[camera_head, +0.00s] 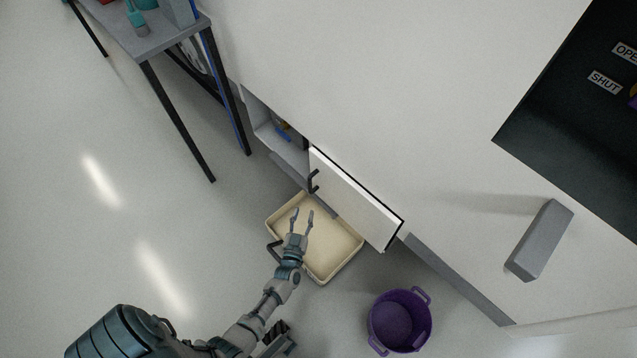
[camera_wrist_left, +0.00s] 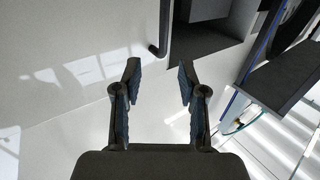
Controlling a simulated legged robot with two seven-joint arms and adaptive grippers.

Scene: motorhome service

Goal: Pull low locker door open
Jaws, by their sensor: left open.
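The low locker door (camera_head: 352,200) is a white panel low on the motorhome's side, with a dark line along its upper edge. Its dark bar handle (camera_head: 313,181) is near the door's left end. In the left wrist view the open fingers (camera_wrist_left: 158,75) point toward the handle (camera_wrist_left: 160,38), which lies beyond the fingertips. The white door panel (camera_wrist_left: 80,55) fills the left side. My right gripper does not show.
An open locker space (camera_head: 282,135) with small items is left of the door. A cream tray (camera_head: 343,258) lies on the floor beneath my left gripper. A purple tub (camera_head: 400,322) stands to the right. A grey table (camera_head: 150,40) is at upper left. The left floor is clear.

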